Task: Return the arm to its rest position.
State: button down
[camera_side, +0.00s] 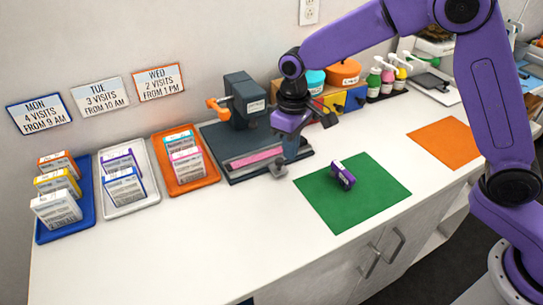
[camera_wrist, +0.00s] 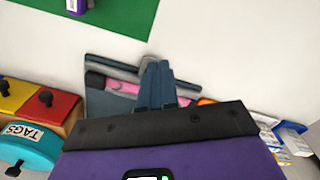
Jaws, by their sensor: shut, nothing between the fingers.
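My gripper (camera_side: 290,156) points down above the dark device base (camera_side: 227,135), left of the green mat (camera_side: 375,207). Its blue-grey fingers are shut with nothing between them. In the wrist view, the closed fingers (camera_wrist: 156,84) show in front of the device with its pink strip (camera_wrist: 122,88). My purple arm reaches in from the right, bent high over the counter. How far the fingertips are above the device is hard to tell.
A purple box (camera_side: 343,176) lies on the green mat. The dark press (camera_side: 245,100) has an orange handle. Blue (camera_side: 84,213), white (camera_side: 142,160) and orange (camera_side: 206,181) trays hold boxes at left. Coloured drawers (camera_side: 356,98) and bottles (camera_side: 387,78) stand behind. An orange mat (camera_side: 445,143) lies at right.

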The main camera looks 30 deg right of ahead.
jog(key=shift+s, duration=0.1)
jog(key=s+d+r+n, duration=0.1)
jog(key=s+d+r, duration=0.1)
jog(key=s, duration=0.5)
jog(key=s+d+r+n, duration=0.2)
jog(key=s+d, duration=0.3)
jog(key=s, duration=0.3)
jog(key=shift+r, duration=0.75)
jog(key=c, duration=1.8)
grip_release()
jog(key=s+d+n, duration=0.1)
jog(key=s+d, duration=0.2)
jog(key=s, duration=0.2)
jog(key=s+d+n, duration=0.1)
jog(key=s+d, duration=0.3)
jog(key=s, duration=0.1)
jog(key=s+d+n, duration=0.1)
jog(key=s+d, duration=0.3)
jog(key=s, duration=0.1)
jog(key=o, duration=0.9)
jog(key=shift+s+d+n, duration=0.1)
jog(key=shift+s+n, duration=0.1)
jog(key=shift+n, duration=0.1)
notch_tip(320, 180, up, 4)
jog(key=m, duration=2.2)
send_over(279, 160)
notch_tip(279, 160, down, 16)
jog(key=shift+f, duration=0.1)
